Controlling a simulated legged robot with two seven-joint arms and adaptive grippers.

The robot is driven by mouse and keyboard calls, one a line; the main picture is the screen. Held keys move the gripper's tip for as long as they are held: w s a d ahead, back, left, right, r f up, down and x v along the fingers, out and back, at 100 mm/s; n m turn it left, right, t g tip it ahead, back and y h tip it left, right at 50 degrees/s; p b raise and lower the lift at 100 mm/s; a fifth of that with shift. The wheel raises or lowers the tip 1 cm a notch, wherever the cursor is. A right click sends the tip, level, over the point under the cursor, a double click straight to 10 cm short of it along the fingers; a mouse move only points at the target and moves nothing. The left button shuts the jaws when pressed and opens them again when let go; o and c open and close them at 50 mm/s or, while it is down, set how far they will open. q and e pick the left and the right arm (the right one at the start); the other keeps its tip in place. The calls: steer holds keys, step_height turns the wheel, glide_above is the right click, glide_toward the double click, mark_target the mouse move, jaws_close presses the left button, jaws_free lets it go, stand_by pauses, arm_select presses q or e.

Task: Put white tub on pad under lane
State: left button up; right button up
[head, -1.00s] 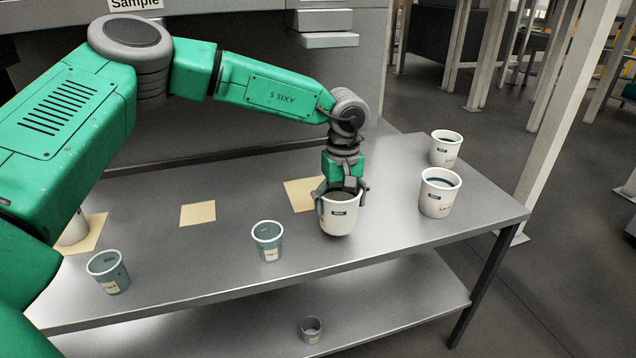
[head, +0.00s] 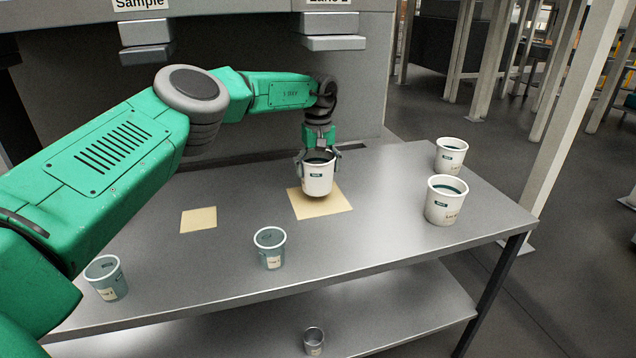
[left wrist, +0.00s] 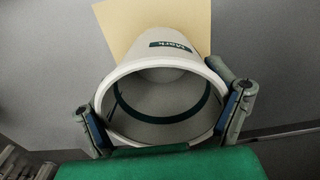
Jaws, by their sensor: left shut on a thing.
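My left gripper (head: 318,157) is shut on a white tub (head: 317,180) with a small dark label, gripping it near the rim from above. The tub is upright, over the right-hand tan pad (head: 325,206), and seems slightly above it. That pad lies below the signs and ledges on the machine front. In the left wrist view the tub (left wrist: 172,68) fills the middle, with a finger on each side of its rim and the pad (left wrist: 118,25) behind it. The tub's inside looks empty apart from a dark band. My right gripper is not in view.
Another tan pad (head: 198,219) lies bare to the left. Two white tubs (head: 446,200) (head: 450,155) stand at the table's right end. Two grey-green cups (head: 270,248) (head: 106,278) stand near the front edge. A small grey cup (head: 313,341) is on the lower shelf.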

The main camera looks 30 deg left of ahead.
mark_target(319, 180)
arm_select(q)
steer(key=shift+w, duration=0.1)
steer(key=shift+d+f+b, duration=0.15)
steer(key=shift+f+b, duration=0.2)
steer(key=shift+f, duration=1.3)
steer(key=o, duration=1.1)
steer(key=shift+a, duration=0.2)
steer(key=shift+o, duration=0.2)
steer(key=shift+d, duration=0.1)
